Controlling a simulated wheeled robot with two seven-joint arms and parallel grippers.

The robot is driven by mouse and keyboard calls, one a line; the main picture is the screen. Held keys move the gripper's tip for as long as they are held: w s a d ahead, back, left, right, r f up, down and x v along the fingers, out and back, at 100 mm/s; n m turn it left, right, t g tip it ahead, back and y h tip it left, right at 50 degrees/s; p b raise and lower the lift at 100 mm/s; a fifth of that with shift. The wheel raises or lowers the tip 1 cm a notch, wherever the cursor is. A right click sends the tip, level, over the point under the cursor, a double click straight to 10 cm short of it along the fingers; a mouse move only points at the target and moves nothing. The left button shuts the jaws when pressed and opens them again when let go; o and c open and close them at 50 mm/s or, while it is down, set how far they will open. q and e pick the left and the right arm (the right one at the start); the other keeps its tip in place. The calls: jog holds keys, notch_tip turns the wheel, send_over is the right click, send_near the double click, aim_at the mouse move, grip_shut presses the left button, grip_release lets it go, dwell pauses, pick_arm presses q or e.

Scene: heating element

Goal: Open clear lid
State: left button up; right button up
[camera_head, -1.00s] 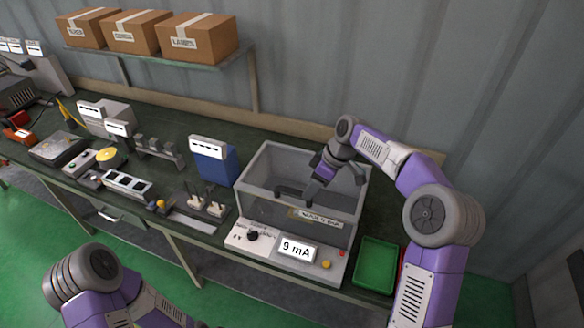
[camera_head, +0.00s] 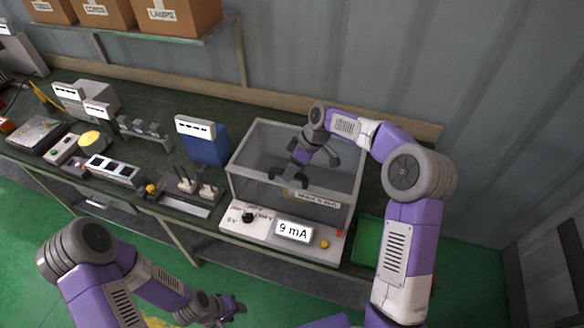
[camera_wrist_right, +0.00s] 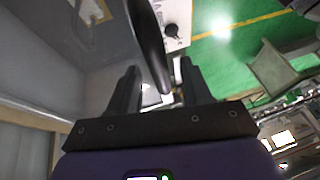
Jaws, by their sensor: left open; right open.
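The clear box (camera_head: 248,185) with a grey frame stands on the bench behind a control panel reading "9 mA" (camera_head: 294,231). A small label (camera_head: 312,198) is on its front upper edge. I cannot make out the clear lid apart from the box walls. My right gripper (camera_head: 288,176) is open, pointing down at the box's top; its contact with the lid is unclear. In the right wrist view its open fingers (camera_wrist_right: 158,68) stand either side of a dark curved bar (camera_wrist_right: 146,40), which I cannot identify. My left gripper (camera_head: 234,304) is open, low in front of the bench.
A blue box (camera_head: 208,149) and plug sockets (camera_head: 187,186) stand left of the clear box. A green tray (camera_head: 367,241) is at its right, partly behind my right arm. Cardboard boxes (camera_head: 178,15) sit on the shelf above. The floor in front is open.

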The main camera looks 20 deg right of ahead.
jog(key=shift+c, duration=0.5)
grip_shut()
